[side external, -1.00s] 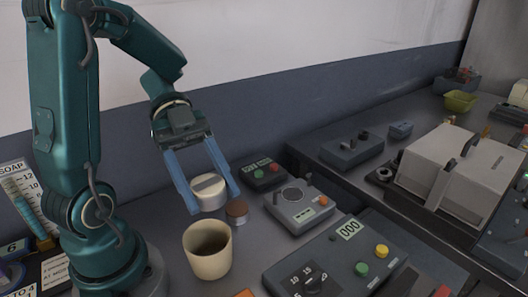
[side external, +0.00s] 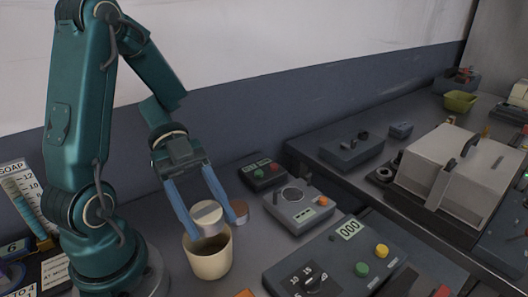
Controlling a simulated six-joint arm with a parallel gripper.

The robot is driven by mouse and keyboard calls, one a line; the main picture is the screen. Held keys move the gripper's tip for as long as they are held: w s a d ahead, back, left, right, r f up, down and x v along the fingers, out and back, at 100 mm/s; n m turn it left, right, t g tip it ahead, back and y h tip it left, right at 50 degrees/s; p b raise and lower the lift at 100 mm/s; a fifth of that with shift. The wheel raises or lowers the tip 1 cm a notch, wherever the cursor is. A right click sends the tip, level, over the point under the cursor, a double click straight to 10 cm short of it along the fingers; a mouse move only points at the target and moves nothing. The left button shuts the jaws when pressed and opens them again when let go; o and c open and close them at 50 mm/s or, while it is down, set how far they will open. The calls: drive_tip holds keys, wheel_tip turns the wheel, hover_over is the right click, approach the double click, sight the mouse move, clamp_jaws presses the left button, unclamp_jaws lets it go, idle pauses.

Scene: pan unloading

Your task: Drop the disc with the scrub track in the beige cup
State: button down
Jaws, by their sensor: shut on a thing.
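The beige cup (side external: 209,258) stands upright on the bench in front of my arm, its mouth open. My gripper (side external: 209,229) has its two blue fingers pointing down at the cup's mouth. It is shut on a pale disc (side external: 206,212) with a darker band across its face. The disc is tilted and sits just above the cup's back rim, partly over the opening. I cannot tell whether its lower edge touches the rim. The inside bottom of the cup is hidden.
A small brown round piece (side external: 239,211) lies right behind the cup. A grey box with a round dial (side external: 299,205) and a dark control panel (side external: 333,260) stand to the right. A soap gauge board (side external: 25,195) is at the left.

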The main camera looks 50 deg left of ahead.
drive_tip(key=shift+c, duration=0.3)
unclamp_jaws()
drive_tip(key=shift+v, duration=2.55)
